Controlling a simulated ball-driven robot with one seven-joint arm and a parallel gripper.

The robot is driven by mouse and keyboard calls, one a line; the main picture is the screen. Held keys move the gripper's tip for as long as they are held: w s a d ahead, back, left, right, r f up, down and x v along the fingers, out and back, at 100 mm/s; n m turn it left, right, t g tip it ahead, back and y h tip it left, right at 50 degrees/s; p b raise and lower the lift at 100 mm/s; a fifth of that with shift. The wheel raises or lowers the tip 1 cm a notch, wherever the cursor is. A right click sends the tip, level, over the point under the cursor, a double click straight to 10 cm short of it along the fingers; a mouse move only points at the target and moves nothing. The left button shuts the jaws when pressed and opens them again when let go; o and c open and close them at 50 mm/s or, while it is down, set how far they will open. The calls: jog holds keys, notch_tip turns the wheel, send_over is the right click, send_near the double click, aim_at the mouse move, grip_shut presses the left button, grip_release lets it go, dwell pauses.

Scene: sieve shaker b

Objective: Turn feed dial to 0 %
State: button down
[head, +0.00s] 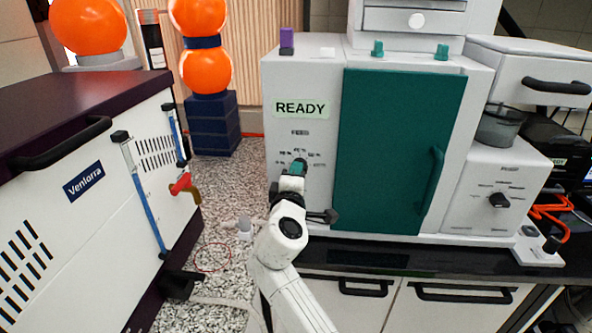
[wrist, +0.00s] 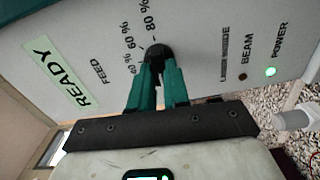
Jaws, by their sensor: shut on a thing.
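The feed dial (wrist: 158,50) is a small black knob on the white front panel, below the word FEED and the green READY display (wrist: 62,75). Percent marks are printed around it; I can make out 60 % and 80 %, with others partly hidden. My gripper (wrist: 158,75) has teal fingers, which are shut on the dial from both sides. In the head view my gripper (head: 298,168) reaches the panel below the READY display and hides the dial. I cannot tell which mark the dial points at.
A teal door (head: 395,150) with a handle stands right of the panel. Another black knob (head: 498,200) is on the white unit at right. A white cabinet with blue tubes and a red valve (head: 181,184) stands at left.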

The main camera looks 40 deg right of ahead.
jog(key=shift+a+f+n, duration=0.1)
jog(key=shift+n, duration=0.4)
jog(key=c, duration=1.1)
grip_release()
jog(key=b+v, duration=0.2)
jog(key=v, duration=0.8)
jog(key=shift+s+a, duration=0.25)
jog(key=shift+a, duration=0.05)
jog(key=s+d+f+m+g+y, duration=0.1)
jog(key=s+f+m+g+y, duration=0.15)
jog(key=s+f, duration=0.45)
jog(key=s+f+m+g+y, duration=0.2)
jog(key=s+f+y, duration=0.15)
jog(key=f, duration=0.65)
jog(key=s+a+f+m+g+y, duration=0.2)
jog(key=s+a+f+y, duration=0.2)
jog(key=s, duration=0.5)
jog(key=s+a+f+m+g+y, duration=0.2)
jog(key=s+a+f+g+y, duration=0.1)
jog(key=s+f, duration=0.5)
jog(key=shift+s+a+f+y, duration=0.25)
jog(key=shift+s+a+y, duration=0.25)
jog(key=shift+a, duration=0.55)
